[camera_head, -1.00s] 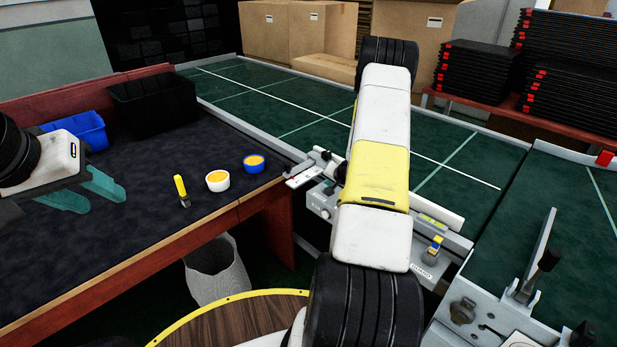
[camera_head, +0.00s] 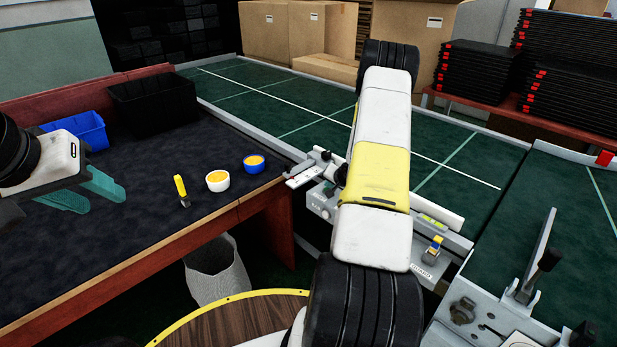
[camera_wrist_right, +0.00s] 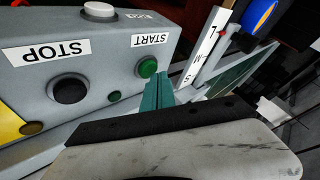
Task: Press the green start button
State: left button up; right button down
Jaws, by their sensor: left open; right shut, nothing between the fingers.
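The green start button (camera_wrist_right: 147,67) is round and sits on a grey control box (camera_wrist_right: 100,50) in the right wrist view, just under the upside-down START label (camera_wrist_right: 150,40). My right gripper (camera_wrist_right: 157,82) is shut and empty, its teal fingertips close beside the lower right of the button. I cannot tell whether they touch it. In the head view my right arm covers most of this area, and the button cannot be made out there. My left gripper (camera_head: 88,192) is open and empty above the dark table at the left.
The green conveyor (camera_head: 290,110) runs behind.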

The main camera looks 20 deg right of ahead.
jog(key=shift+f, duration=0.45)
dwell(0.6)
jog(key=shift+r, duration=0.85)
jog(key=shift+r, duration=2.5)
